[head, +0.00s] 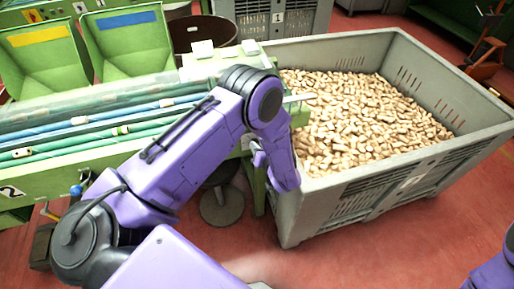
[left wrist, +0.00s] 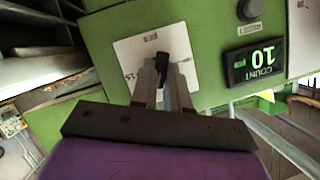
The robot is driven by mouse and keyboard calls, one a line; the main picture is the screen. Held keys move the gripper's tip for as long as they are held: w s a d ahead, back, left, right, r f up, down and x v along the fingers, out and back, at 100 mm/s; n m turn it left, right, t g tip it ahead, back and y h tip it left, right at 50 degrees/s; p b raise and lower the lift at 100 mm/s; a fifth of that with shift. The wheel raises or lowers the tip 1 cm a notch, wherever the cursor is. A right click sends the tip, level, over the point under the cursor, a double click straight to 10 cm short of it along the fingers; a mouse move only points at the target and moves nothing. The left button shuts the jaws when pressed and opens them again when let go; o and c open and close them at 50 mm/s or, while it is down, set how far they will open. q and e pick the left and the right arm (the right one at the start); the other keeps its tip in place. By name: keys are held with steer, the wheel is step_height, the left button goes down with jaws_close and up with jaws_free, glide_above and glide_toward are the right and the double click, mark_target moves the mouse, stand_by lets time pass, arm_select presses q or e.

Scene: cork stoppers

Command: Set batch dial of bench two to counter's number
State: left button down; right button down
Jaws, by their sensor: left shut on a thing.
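The batch dial is a black knob (left wrist: 162,65) on a white square plate (left wrist: 130,52), fixed to a green panel. My left gripper (left wrist: 165,80) is shut on the knob, one finger on each side. The fingers cover part of the plate; a number like 15 shows at its edge. The counter (left wrist: 254,62) is a dark box beside the plate, with lit digits 1 and 0 and the word COUNT, seen upside down. In the head view my left arm reaches to the bench's end and hides the dial. My right gripper is out of view.
A large grey crate (head: 288,215) full of corks (head: 365,115) stands right of the green bench (head: 110,165). A round dark button (left wrist: 249,9) sits near the counter. Green bins with yellow (head: 38,36) and blue (head: 125,19) labels stand behind. Red floor is open in front.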

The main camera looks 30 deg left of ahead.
arm_select(q)
steer(key=shift+w+r+m, duration=0.1)
steer(key=shift+w+m, duration=0.05)
steer(key=shift+m, duration=0.15)
stand_by(0.4)
steer(key=c, duration=1.1)
jaws_free()
steer(key=shift+a, duration=0.1)
steer(key=b+v, duration=0.2)
steer(key=v, duration=0.8)
steer(key=shift+d, duration=0.25)
